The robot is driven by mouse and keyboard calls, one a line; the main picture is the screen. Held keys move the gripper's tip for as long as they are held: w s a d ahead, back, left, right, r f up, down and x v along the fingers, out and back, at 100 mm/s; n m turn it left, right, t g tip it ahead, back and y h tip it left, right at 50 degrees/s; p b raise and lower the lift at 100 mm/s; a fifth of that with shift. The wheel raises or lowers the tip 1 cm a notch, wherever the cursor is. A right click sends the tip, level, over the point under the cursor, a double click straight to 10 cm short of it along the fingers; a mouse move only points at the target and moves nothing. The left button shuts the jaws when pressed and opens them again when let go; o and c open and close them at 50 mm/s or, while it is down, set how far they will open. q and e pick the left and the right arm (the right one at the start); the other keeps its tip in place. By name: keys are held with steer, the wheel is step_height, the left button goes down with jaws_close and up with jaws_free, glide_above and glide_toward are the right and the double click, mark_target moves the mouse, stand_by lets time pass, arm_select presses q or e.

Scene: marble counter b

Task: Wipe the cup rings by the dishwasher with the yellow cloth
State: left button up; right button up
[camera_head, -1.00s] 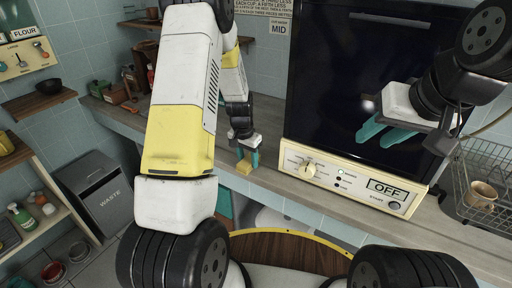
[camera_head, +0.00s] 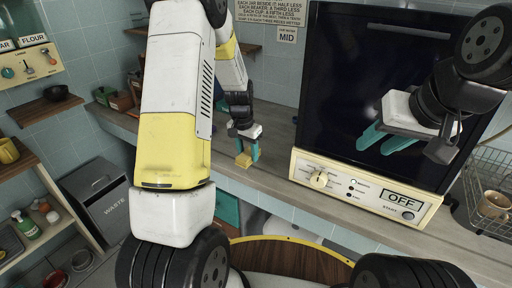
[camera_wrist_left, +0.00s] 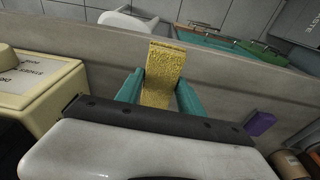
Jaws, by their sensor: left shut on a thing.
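My left gripper (camera_head: 246,152) is shut on the yellow cloth (camera_head: 243,160) low over the counter, left of the dishwasher. The cloth also shows in the left wrist view (camera_wrist_left: 163,75), pinched between the teal fingers (camera_wrist_left: 158,90); I cannot tell whether it touches the counter. The dishwasher (camera_head: 390,90) has a dark front and a cream panel reading OFF. My right gripper (camera_head: 385,138) is open and empty in front of it, its teal fingers apart. I make out no cup rings on the counter (camera_head: 285,180); my left arm hides part of it.
A wire rack (camera_head: 485,190) with a tan cup (camera_head: 493,204) stands right of the dishwasher. Boxes and jars (camera_head: 122,98) stand at the counter's left part. A purple item (camera_wrist_left: 261,123) lies near my left gripper. A waste bin (camera_head: 105,190) stands at lower left.

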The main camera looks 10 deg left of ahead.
arm_select(q)
steer(key=shift+r, duration=1.3)
